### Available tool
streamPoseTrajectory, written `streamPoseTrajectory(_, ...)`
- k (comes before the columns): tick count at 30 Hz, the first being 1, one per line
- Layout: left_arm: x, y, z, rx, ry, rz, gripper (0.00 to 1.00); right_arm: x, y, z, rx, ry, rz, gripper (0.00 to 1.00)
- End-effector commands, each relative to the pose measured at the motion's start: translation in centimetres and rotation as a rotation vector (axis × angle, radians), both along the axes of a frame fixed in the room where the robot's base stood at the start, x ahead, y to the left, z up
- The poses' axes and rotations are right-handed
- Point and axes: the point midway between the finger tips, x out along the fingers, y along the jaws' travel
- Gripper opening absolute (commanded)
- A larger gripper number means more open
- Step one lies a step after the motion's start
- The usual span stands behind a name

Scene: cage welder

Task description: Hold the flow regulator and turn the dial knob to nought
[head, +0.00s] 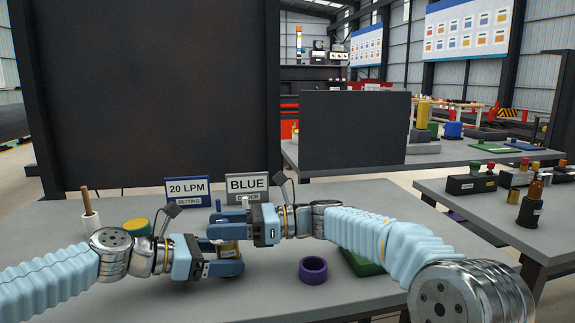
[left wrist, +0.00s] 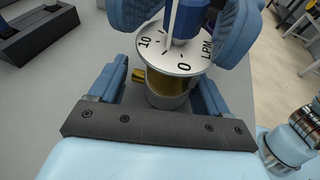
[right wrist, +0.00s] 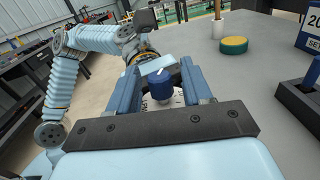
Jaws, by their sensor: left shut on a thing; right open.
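The flow regulator has a brass body (left wrist: 168,85) under a round white dial plate (left wrist: 178,62) marked 10, 0 and LPM. Its brass body also shows in the head view (head: 228,248). My left gripper (head: 232,263) is shut on the body, one finger on each side. The blue dial knob (right wrist: 160,84) stands on the plate. My right gripper (right wrist: 163,80) is open, with its fingers on either side of the knob. In the left wrist view a white pointer line (left wrist: 170,38) lies between the 10 and the 0; its exact reading is unclear.
Signs reading 20 LPM (head: 187,188) and BLUE (head: 247,184) stand behind the grippers. A purple ring (head: 313,270) lies at the right. A yellow-green round sponge (right wrist: 234,45) and a white holder with a stick (head: 90,213) stand at the left. A dark panel rises behind.

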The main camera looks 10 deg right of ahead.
Motion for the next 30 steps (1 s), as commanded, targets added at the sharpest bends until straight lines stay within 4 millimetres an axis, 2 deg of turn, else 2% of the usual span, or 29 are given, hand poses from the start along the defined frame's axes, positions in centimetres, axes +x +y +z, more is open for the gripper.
streamPoseTrajectory(5,0.0,0.0,0.0,-0.001,0.0,0.0,0.38,-0.4,0.0,0.2,-0.015,-0.019,-0.23,0.5)
streamPoseTrajectory(7,0.0,0.0,0.0,-0.001,0.0,0.0,0.38,-0.3,-1.6,0.0,-0.017,-0.02,-0.266,0.5)
streamPoseTrajectory(21,0.0,0.0,0.0,-0.001,0.0,0.0,0.38,-3.5,-11.9,-0.1,-0.018,-0.017,-0.258,0.5)
streamPoseTrajectory(24,0.0,0.0,0.0,-0.001,0.0,0.0,0.38,-2.6,-11.0,2.2,0.096,0.085,-0.313,0.5)
streamPoseTrajectory(30,0.0,0.0,0.0,-0.001,0.0,0.0,0.38,-0.7,-10.9,6.3,0.357,0.349,-0.414,0.5)
